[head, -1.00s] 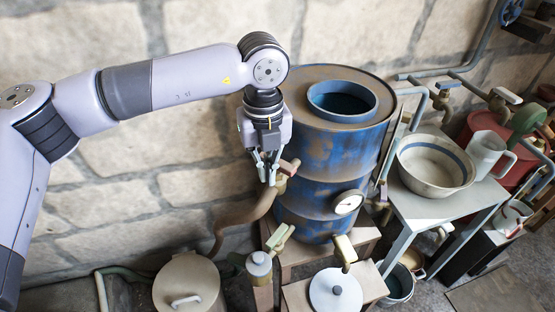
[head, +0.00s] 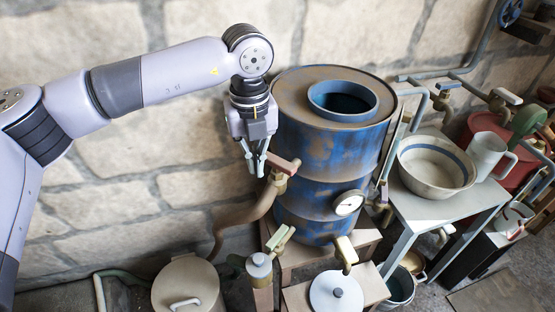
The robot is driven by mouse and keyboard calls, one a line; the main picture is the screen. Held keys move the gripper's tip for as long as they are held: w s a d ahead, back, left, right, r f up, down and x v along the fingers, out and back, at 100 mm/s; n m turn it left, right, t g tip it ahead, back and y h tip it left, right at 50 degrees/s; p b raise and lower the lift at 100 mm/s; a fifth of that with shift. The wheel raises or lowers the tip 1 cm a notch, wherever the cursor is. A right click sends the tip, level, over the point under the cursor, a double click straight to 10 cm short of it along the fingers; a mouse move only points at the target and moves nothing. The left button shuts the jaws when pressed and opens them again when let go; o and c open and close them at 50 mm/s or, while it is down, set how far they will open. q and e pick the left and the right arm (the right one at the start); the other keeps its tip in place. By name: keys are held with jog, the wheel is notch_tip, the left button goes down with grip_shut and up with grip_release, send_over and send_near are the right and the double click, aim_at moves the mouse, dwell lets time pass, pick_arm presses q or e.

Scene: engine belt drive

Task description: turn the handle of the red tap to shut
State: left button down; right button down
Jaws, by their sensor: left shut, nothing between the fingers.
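A brass tap with a dull red handle (head: 284,164) sits at the upper end of a brown curved pipe (head: 250,211), beside the blue drum (head: 330,160). The handle lies roughly left to right in the head view, with its right end near the drum wall. My left gripper (head: 257,173) points down just left of the handle. Its fingers are shut with nothing between them. Whether a fingertip touches the handle's left end I cannot tell. My right gripper is out of view.
A round gauge (head: 348,203) is on the drum front. Below stand a lidded pot (head: 188,287), a small valve (head: 259,265) and a white lid (head: 335,291). At right a table (head: 425,207) holds a bowl (head: 436,165) and a jug (head: 487,155). The wall at left is clear.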

pick_arm(q)
notch_tip(320, 180, up, 7)
jog(key=p, duration=0.3)
jog(key=shift+w+f, duration=0.15)
jog(key=shift+w, duration=0.2)
jog(key=shift+d, duration=0.1)
